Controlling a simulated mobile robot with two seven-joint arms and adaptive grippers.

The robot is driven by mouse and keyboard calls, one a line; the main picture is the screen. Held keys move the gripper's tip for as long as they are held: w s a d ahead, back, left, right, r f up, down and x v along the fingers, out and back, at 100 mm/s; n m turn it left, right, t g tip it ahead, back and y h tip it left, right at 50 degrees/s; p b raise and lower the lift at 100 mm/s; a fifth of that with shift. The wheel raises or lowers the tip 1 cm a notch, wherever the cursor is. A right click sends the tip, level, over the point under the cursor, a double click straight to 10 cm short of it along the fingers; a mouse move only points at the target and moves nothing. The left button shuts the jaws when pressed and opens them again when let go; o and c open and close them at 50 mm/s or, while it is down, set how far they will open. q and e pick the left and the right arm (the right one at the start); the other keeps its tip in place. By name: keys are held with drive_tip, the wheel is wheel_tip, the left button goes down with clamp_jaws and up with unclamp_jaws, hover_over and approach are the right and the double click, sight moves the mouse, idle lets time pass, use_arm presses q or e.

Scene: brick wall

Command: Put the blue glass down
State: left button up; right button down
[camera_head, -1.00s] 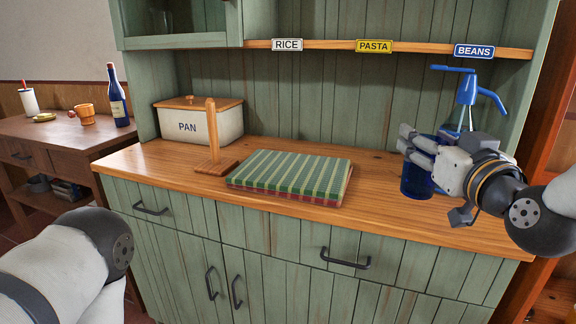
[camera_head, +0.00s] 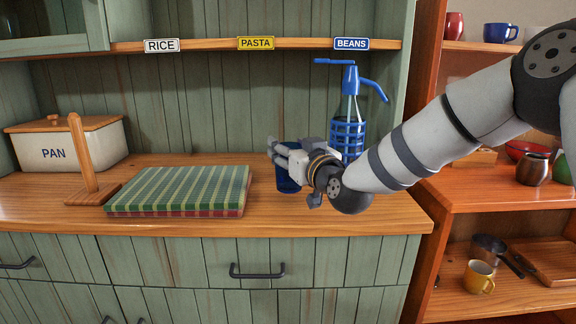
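The blue glass (camera_head: 288,181) is upright at the right part of the wooden counter (camera_head: 330,220), partly hidden by my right gripper (camera_head: 277,153). The gripper's fingers are around the glass near its upper part. The glass's base appears at counter level, but I cannot tell whether it touches the wood. My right arm reaches in from the right. My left gripper is not in view.
A blue soda siphon (camera_head: 348,118) stands close behind the gripper. A folded checked cloth (camera_head: 180,190), a wooden stand (camera_head: 88,170) and a PAN box (camera_head: 62,145) are to the left. An open shelf (camera_head: 500,197) with mugs and pots stands at right.

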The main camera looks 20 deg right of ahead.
wheel_tip(320, 180, down, 4)
drive_tip(key=shift+w+r, duration=0.1)
drive_tip(key=shift+r, duration=0.25)
drive_tip(key=c, duration=0.7)
unclamp_jaws()
drive_tip(key=shift+c, duration=0.2)
